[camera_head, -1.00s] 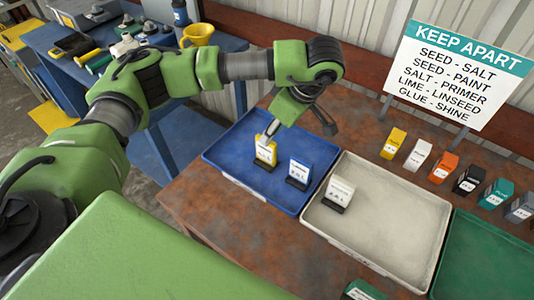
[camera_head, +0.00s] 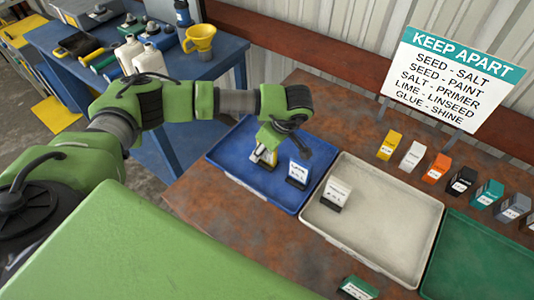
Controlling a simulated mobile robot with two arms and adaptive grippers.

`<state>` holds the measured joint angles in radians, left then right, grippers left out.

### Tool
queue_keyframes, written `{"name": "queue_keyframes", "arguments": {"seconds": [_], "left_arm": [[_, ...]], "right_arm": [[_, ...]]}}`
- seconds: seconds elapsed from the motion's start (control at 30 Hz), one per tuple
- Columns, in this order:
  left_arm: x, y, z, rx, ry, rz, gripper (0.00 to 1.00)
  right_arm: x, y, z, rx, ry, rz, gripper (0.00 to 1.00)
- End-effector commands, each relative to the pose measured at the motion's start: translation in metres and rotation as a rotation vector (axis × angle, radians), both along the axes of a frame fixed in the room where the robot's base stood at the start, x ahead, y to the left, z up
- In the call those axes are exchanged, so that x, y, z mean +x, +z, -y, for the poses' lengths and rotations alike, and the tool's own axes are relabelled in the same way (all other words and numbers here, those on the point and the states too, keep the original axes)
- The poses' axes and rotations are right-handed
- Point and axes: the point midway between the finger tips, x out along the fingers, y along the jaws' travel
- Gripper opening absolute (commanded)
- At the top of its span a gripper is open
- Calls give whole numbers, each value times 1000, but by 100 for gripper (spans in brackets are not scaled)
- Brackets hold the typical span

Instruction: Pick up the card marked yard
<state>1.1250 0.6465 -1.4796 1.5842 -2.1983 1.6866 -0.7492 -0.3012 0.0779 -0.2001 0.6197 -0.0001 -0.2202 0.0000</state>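A white card (camera_head: 337,192) in a dark holder stands in the off-white tray (camera_head: 390,215). The lettering on the cards is too small to read, so I cannot tell which is marked yard. My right gripper is out of view.
A row of coloured blocks (camera_head: 436,168) stands behind the trays, below a KEEP APART sign (camera_head: 459,78). A green tray (camera_head: 480,260) is at right; a green block (camera_head: 357,289) lies at the front edge. A blue bench (camera_head: 65,75) with bottles and tools is at left.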

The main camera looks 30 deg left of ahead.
Motion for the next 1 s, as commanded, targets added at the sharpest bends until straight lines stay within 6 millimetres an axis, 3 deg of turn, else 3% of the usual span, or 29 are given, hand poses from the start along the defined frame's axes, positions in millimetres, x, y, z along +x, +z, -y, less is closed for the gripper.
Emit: {"name": "queue_keyframes", "arguments": {"seconds": [0.07, 0.17, 0.2, 0.67, 0.87, 1.0], "left_arm": [[0, 0, 0, 0, 0, 0, 28], [0, 0, 0, 0, 0, 0, 2], [0, 0, 0, 0, 0, 0, 0], [1, 6, 1, -1, 0, 2, 0], [1, 30, 0, -1, 0, 5, 0], [-17, 53, 12, -2, -7, 4, 0]], "right_arm": [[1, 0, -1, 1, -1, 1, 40], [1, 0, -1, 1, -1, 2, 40], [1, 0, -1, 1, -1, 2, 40], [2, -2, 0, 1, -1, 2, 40], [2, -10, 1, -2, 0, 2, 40], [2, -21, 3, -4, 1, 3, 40]]}}
